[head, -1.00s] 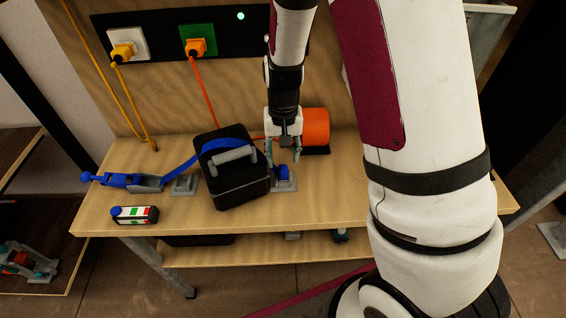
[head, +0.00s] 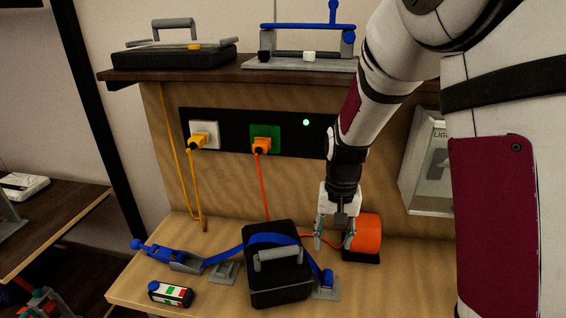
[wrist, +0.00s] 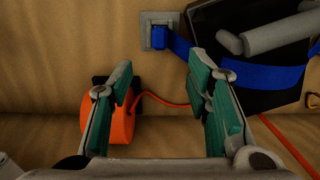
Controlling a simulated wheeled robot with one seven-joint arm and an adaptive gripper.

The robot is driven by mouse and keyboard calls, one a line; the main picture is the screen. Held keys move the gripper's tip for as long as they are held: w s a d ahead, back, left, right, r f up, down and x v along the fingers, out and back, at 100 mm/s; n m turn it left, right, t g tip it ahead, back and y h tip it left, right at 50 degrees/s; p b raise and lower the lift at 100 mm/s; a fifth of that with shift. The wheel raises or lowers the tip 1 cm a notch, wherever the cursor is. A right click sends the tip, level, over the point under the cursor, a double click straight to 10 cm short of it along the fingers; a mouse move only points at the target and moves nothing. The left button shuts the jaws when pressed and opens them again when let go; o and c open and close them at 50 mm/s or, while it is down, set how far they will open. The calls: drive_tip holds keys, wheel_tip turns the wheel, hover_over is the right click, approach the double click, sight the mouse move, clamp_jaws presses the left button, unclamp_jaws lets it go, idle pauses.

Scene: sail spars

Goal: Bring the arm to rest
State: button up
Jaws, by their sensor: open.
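My gripper (head: 334,232) is open and empty in the head view. It hangs above the bench between the black case and the orange reel. In the wrist view its two green-padded fingers (wrist: 168,100) stand well apart with nothing between them but the bench surface and an orange cord behind. The black case (head: 279,285) sits on the bench with a blue strap (head: 262,240) over it. The strap's right end meets a blue fitting on a grey plate (head: 326,286), which also shows in the wrist view (wrist: 158,20). My arm reaches down from the upper right.
An orange reel (head: 368,235) stands close to the right of my gripper. A strap tensioner (head: 172,256) and a small striped box (head: 171,294) lie at the left. The back panel has two plugged sockets (head: 204,134). A shelf (head: 215,66) above holds a case and a rack.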

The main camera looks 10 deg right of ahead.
drive_tip(key=s+r+n+t, duration=0.2)
drive_tip(key=s+r, duration=0.4)
drive_tip(key=r, duration=0.6)
drive_tip(key=s+r+t+b, duration=0.1)
drive_tip(key=s+r, duration=0.2)
drive_tip(key=s, duration=0.3)
drive_tip(key=s+r+n+t, duration=0.1)
drive_tip(key=s+r+t, duration=0.1)
drive_tip(key=s, duration=0.4)
drive_tip(key=shift+r+n+t+b, duration=0.3)
drive_tip(key=shift+r+b, duration=0.05)
drive_tip(key=shift+r, duration=0.5)
